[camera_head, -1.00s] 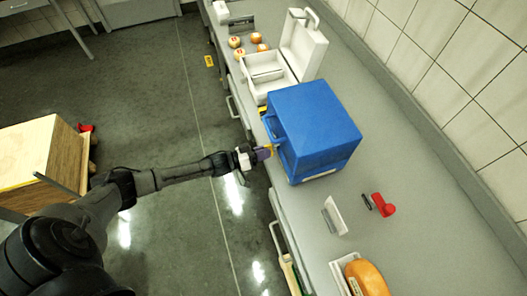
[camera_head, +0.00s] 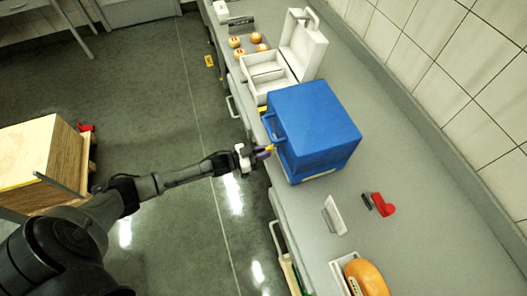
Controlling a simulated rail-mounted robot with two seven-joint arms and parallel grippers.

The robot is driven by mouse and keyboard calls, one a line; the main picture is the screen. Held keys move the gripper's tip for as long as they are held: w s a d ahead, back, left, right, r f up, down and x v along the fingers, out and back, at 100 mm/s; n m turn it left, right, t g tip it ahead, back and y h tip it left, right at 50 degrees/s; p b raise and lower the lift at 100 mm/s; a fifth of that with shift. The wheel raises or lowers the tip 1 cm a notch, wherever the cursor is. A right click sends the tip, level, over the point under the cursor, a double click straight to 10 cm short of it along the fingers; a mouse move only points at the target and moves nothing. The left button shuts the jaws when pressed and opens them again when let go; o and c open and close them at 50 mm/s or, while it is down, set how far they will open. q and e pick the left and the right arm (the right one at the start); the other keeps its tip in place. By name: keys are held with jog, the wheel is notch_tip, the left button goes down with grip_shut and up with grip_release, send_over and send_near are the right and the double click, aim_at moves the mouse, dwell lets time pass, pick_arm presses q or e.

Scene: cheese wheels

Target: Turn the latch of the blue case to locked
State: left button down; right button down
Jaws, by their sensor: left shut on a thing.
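The blue case (camera_head: 314,118) stands closed on the counter, with a blue handle on its left side. A small yellow latch (camera_head: 269,148) shows on that side, close to the near corner. My left gripper (camera_head: 265,152) reaches in from the left and is shut on the latch; its fingers partly hide it. The latch's exact angle is too small to tell. My right gripper is not in view.
A white open case (camera_head: 268,75) stands just behind the blue case. Several small round cheeses (camera_head: 237,42) lie farther back. A red object (camera_head: 382,205), a white bracket (camera_head: 334,215) and an orange cheese wheel (camera_head: 366,278) lie nearer. The counter's right side (camera_head: 420,190) is clear.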

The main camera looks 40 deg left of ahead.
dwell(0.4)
pick_arm(q)
jog(key=c, duration=1.1)
grip_release()
jog(key=shift+s, duration=0.1)
jog(key=shift+v, duration=6.9)
